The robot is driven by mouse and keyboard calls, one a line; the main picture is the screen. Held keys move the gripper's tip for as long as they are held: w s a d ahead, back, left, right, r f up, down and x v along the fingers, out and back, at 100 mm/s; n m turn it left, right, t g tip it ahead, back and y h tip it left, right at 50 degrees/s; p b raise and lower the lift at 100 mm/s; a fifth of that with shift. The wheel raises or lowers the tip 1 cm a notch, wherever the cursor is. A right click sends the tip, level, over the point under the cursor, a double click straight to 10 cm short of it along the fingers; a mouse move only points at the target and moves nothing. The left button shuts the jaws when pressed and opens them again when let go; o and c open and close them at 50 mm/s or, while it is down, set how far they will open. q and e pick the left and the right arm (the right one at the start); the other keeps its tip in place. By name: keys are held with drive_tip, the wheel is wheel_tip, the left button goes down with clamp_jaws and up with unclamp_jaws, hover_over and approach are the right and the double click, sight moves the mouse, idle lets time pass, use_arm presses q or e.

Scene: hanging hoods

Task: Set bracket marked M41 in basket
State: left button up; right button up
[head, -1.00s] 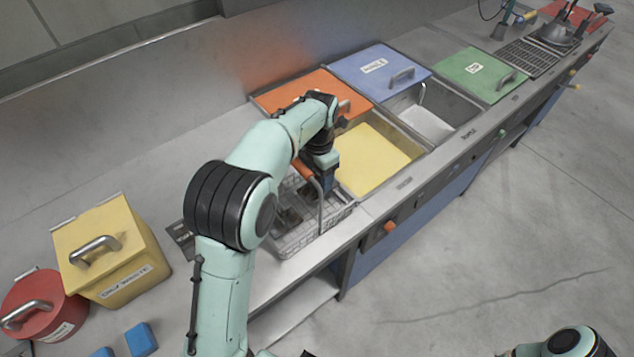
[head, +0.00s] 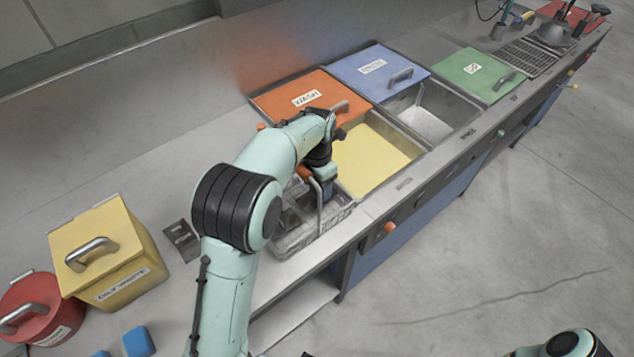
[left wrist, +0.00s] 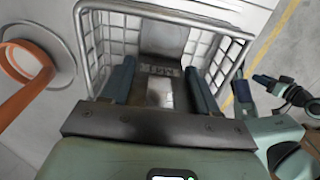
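The wire basket (head: 322,222) stands on the counter below my left gripper, and its rim shows in the left wrist view (left wrist: 165,14). A dark grey bracket (left wrist: 161,42) with a small label lies in the basket, between the fingers of my left gripper (left wrist: 160,78). The fingers look spread, with narrow gaps beside the bracket. Its label is too blurred to read. Another dark bracket (head: 181,241) lies flat on the counter left of the basket. Dark blue fingers, apparently my right gripper (left wrist: 252,86), show at the right in the left wrist view; their opening is unclear.
A yellow bin (head: 125,270) and a red pot (head: 45,315) stand at the left, near blue blocks (head: 139,341). An open yellow-filled well (head: 375,160) lies right of the basket. Orange (head: 300,97), blue (head: 370,67) and green (head: 470,68) lids sit behind.

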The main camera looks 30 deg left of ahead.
use_arm(q)
drive_tip(key=o, duration=0.4)
wheel_tip(320, 180, up, 13)
drive_tip(key=shift+r+p, duration=0.15)
drive_tip(key=shift+p, duration=1)
use_arm(e)
drive_tip(key=w+r, duration=0.2)
drive_tip(key=r, duration=0.1)
